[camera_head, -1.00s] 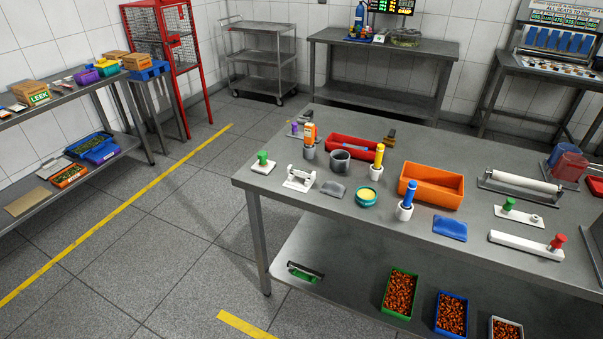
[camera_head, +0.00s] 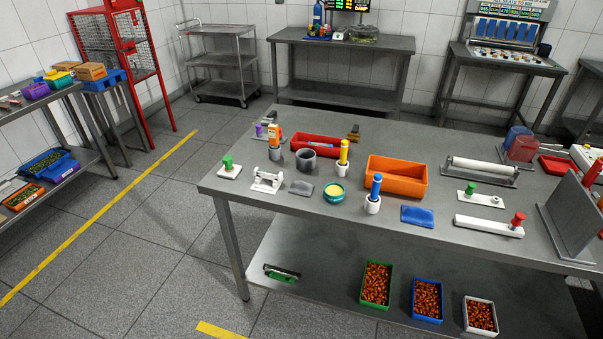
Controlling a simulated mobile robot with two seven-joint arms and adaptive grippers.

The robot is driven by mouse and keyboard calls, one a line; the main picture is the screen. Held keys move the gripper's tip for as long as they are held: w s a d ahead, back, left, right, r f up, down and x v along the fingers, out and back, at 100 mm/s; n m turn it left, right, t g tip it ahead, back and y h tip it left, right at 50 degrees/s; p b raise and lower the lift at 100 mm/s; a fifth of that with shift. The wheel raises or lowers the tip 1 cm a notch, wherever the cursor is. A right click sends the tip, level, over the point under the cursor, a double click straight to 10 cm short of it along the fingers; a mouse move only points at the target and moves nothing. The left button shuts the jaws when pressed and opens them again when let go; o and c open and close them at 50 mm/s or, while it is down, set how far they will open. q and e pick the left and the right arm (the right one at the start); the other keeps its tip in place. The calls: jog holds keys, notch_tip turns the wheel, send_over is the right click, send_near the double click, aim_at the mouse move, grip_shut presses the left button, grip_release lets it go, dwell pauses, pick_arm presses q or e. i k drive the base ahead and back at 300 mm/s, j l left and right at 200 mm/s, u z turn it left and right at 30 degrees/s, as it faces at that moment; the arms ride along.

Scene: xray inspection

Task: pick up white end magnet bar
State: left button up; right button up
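No thing is plainly marked as the white end magnet bar. A long white bar with a red knob (camera_head: 488,227) lies at the right front of the steel table (camera_head: 330,228). A shorter white plate with a green knob (camera_head: 480,200) lies behind it. A white roller on a grey stand (camera_head: 482,169) lies farther back. A blue rod (camera_head: 376,187) and a yellow rod (camera_head: 343,152) stand upright in white holders at the table's middle. Neither of my grippers is in view.
An orange bin (camera_head: 396,181) and a red bin (camera_head: 315,144) stand on the table among small tools. A grey upright panel (camera_head: 572,215) stands at the right. Several bins of orange-brown pieces (camera_head: 427,297) sit on the lower shelf. The floor left of the table is clear.

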aim_at(261, 172)
jog(key=i+j+z, duration=0.1)
jog(key=j+z, duration=0.3)
jog(key=i+j+z, duration=0.1)
jog(key=j+z, duration=0.35)
